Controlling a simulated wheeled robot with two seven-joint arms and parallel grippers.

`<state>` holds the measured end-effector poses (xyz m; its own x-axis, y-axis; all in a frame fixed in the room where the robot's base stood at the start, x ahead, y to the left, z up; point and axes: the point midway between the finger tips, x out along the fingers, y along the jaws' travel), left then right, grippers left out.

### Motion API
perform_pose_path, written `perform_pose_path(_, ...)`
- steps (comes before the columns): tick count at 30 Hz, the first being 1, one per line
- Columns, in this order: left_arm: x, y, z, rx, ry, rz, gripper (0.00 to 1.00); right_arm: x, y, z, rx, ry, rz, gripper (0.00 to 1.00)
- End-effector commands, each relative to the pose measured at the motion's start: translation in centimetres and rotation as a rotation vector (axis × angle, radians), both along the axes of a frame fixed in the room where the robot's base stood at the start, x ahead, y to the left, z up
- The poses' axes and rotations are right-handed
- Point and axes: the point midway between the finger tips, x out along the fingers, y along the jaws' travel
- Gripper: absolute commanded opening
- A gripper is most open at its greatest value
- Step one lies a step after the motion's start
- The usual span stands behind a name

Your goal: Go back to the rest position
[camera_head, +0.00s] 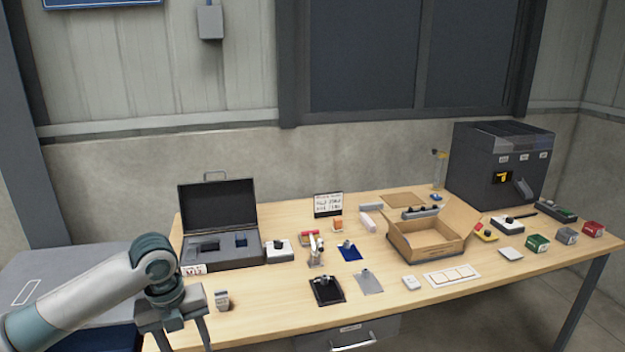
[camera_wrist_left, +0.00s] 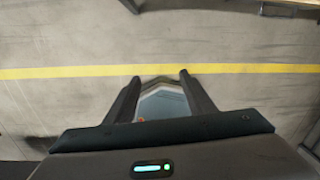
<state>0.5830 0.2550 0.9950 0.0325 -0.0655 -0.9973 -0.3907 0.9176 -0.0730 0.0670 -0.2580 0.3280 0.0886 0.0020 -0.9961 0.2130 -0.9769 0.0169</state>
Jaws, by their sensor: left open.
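My left gripper (camera_head: 182,340) comes in from the left in the head view, over the table's front left corner, pointing down. Its fingertips run past the bottom edge of the picture. In the left wrist view my left gripper (camera_wrist_left: 158,76) has its two fingers apart. My right gripper is in neither view.
The wooden table (camera_head: 270,312) holds an open black case (camera_head: 218,208), an open cardboard box (camera_head: 425,246), a dark machine (camera_head: 490,165) and several small parts. A small grey item (camera_head: 222,300) stands right of my left gripper. The front left tabletop is mostly clear.

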Motion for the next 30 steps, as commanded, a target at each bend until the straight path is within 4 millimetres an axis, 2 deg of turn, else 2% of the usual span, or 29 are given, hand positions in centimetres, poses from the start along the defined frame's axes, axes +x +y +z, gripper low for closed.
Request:
perform_pose_path(8, 2.9, -1.7, -4.7, -0.096, -0.023, 0.233, 0.50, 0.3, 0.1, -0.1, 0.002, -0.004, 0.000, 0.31)
perform_pose_path(11, 4.3, -2.3, -7.3, -0.140, -0.032, 0.360, 0.50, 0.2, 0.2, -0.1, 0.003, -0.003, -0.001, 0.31)
perform_pose_path(14, 5.7, -2.8, -11.0, -0.195, -0.038, 0.524, 0.50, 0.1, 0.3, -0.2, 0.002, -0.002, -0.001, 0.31)
perform_pose_path(17, 6.9, -3.0, -16.2, -0.254, -0.039, 0.736, 0.50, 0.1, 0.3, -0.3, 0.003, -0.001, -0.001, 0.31)
perform_pose_path(18, 7.2, -2.9, -18.5, -0.277, -0.040, 0.829, 0.50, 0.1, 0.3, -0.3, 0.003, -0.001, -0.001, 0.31)
perform_pose_path(22, 6.9, -2.1, -25.9, -0.327, -0.038, 1.102, 0.50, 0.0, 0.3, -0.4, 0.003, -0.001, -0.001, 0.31)
perform_pose_path(26, 4.9, -0.9, -33.0, -0.351, -0.035, 1.337, 0.50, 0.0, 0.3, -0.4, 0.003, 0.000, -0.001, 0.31)
perform_pose_path(30, 1.3, 0.3, -39.9, -0.359, -0.032, 1.554, 0.50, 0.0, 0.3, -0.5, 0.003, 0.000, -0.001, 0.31)
